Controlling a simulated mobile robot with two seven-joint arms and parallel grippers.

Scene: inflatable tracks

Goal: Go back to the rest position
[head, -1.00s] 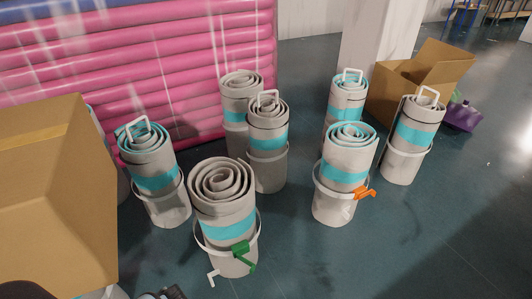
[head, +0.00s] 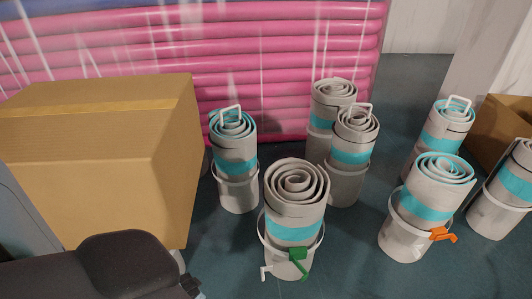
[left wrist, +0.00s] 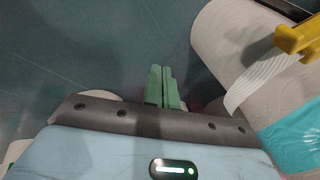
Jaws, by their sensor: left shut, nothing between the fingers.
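My left gripper (left wrist: 163,88) shows in the left wrist view with its two green fingers together and nothing between them. The dark floor lies beyond the fingers. A grey roll (left wrist: 235,50) with a turquoise band lies close on the right, with a white strap and a yellow clip (left wrist: 298,38); the fingers look apart from it. In the head view a dark part of my left arm (head: 95,265) covers the lower left corner, and its fingertips are hidden. My right gripper is in neither view.
A large cardboard box (head: 90,150) stands at the left, close behind my arm. Several rolled tracks stand upright on the floor, including a front one (head: 295,205) with a green clip and one (head: 432,190) with an orange clip. A pink inflatable wall (head: 270,60) is behind.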

